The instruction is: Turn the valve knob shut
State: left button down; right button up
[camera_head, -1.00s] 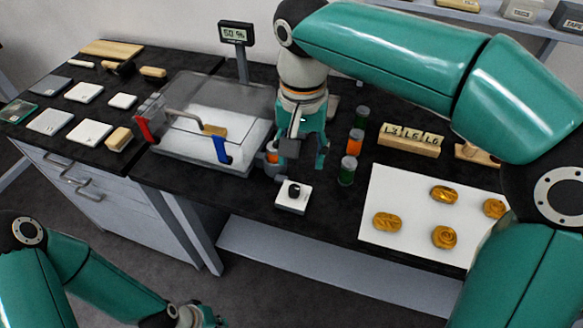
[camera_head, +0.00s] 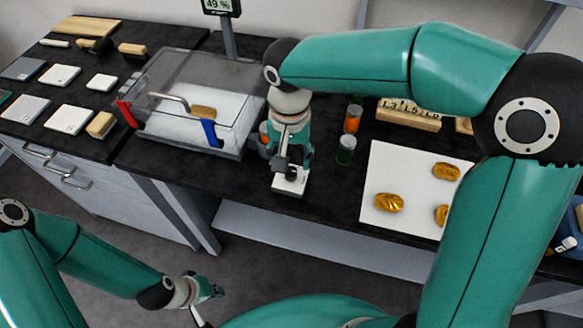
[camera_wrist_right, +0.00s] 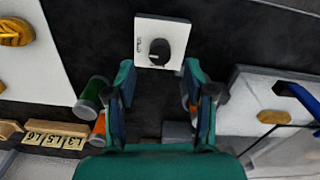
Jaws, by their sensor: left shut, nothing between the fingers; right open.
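The valve is a black knob (camera_wrist_right: 159,50) on a square white plate (camera_wrist_right: 147,27) with small dark marks along one side. In the head view the plate (camera_head: 292,187) lies near the counter's front edge, and my right gripper (camera_head: 288,165) stands over it and hides most of the knob. In the right wrist view my right gripper (camera_wrist_right: 160,73) is open, its fingertips on either side of and just short of the plate. I see nothing between them. My left gripper (camera_head: 213,290) is shut and empty, low in front of the counter, away from the valve.
Left of the valve is a clear-walled box (camera_head: 160,75) with red and blue clips and a display (camera_head: 218,6) reading 49 %. Right of it stand several small vials (camera_head: 346,148), a labelled wooden block (camera_head: 408,113) and a white sheet (camera_head: 385,165) with gold pieces.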

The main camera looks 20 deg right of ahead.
aim_at(291, 171)
jog(key=shift+f, duration=2.4)
grip_shut()
jog(key=shift+d, duration=0.15)
